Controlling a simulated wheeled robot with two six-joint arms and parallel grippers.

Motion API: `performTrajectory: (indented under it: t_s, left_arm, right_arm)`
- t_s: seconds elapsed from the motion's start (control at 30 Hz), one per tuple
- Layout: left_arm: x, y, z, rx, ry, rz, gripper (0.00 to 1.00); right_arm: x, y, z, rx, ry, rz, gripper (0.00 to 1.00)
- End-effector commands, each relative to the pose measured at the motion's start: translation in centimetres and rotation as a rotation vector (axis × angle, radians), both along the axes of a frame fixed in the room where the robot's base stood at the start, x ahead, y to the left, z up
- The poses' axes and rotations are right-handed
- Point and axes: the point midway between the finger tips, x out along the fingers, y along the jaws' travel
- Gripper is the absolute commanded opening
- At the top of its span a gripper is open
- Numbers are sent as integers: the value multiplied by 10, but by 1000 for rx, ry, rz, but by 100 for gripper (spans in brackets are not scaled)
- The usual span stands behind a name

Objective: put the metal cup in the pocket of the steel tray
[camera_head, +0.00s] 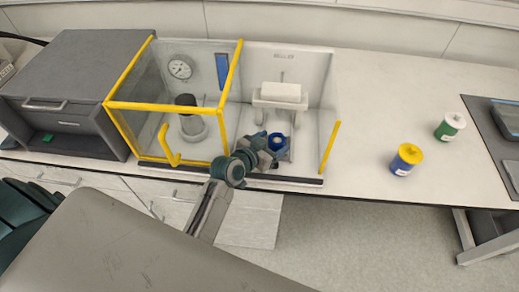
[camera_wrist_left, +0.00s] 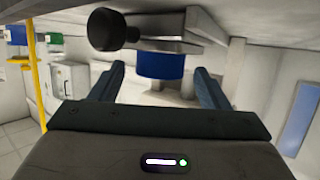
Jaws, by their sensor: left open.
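A blue cup-like piece with a pale centre (camera_head: 277,139), which seems to be the metal cup, is in the open right-hand bay. It shows as a blue cylinder in the left wrist view (camera_wrist_left: 160,65), which is upside down. It stands at a grey metal plate (camera_wrist_left: 188,24), perhaps the steel tray; I cannot tell whether it sits in a pocket. My left gripper (camera_head: 268,146) is open. Its two fingers (camera_wrist_left: 160,85) lie to either side of the blue piece in the picture, with visible gaps.
A black knob (camera_wrist_left: 108,29) is close beside the plate. A white block on a bracket (camera_head: 280,93) stands behind the cup. A yellow-framed glass enclosure (camera_head: 165,107) is left of it; a yellow post (camera_head: 329,147) is at right. Two jars stand farther right on clear bench.

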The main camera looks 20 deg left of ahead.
Motion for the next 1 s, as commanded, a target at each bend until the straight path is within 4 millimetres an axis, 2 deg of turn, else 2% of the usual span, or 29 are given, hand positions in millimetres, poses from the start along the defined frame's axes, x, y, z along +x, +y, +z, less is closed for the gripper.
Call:
performTrajectory:
  t_s: [0.3,0.5,0.7,1.0]
  left_arm:
    - [-61,20,19,5,0,-1,70]
    - [-89,28,31,4,0,0,70]
    - [-98,31,36,1,1,0,70]
    - [-98,31,37,1,1,0,70]
  right_arm:
    - [2,-1,-18,-1,-2,0,36]
    - [2,-1,-23,-1,-2,0,36]
    - [2,-1,-24,-1,-2,0,36]
    - [1,-1,-24,-1,-2,0,36]
